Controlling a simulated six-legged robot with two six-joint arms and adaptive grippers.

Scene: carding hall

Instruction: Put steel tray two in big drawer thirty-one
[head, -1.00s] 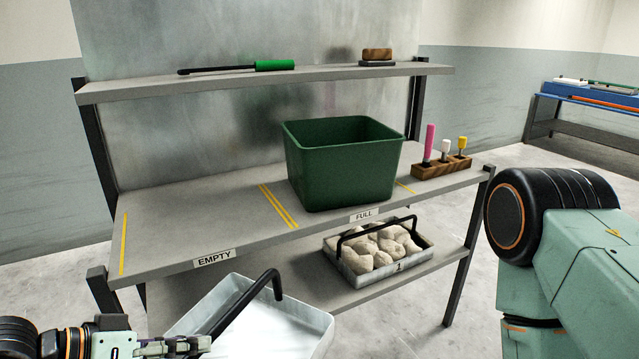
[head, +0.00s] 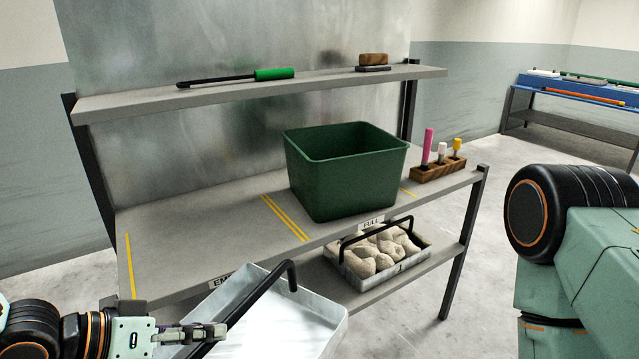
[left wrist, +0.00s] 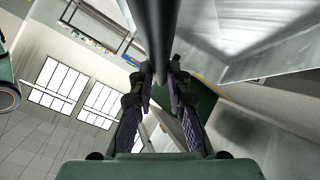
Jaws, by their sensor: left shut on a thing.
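A pale steel tray (head: 332,328) with a black bar handle (head: 250,304) hangs at the bottom of the head view, in front of the shelf unit. The inside that I see looks empty; no number on it is visible. My left gripper (head: 207,334) is shut on the handle. In the left wrist view the fingers (left wrist: 163,92) close around the dark handle (left wrist: 153,30), with the tray wall (left wrist: 222,52) beyond at the upper right. My right arm shows at the right edge; its gripper is out of view. No drawer that I can identify is in view.
A green bin (head: 340,185) stands on the middle shelf (head: 210,232), beside a wooden tool holder (head: 438,171). A numbered tray of pale lumps (head: 375,255) sits on the lower shelf. A green-handled tool (head: 274,74) lies on top. A blue table (head: 575,90) stands far right.

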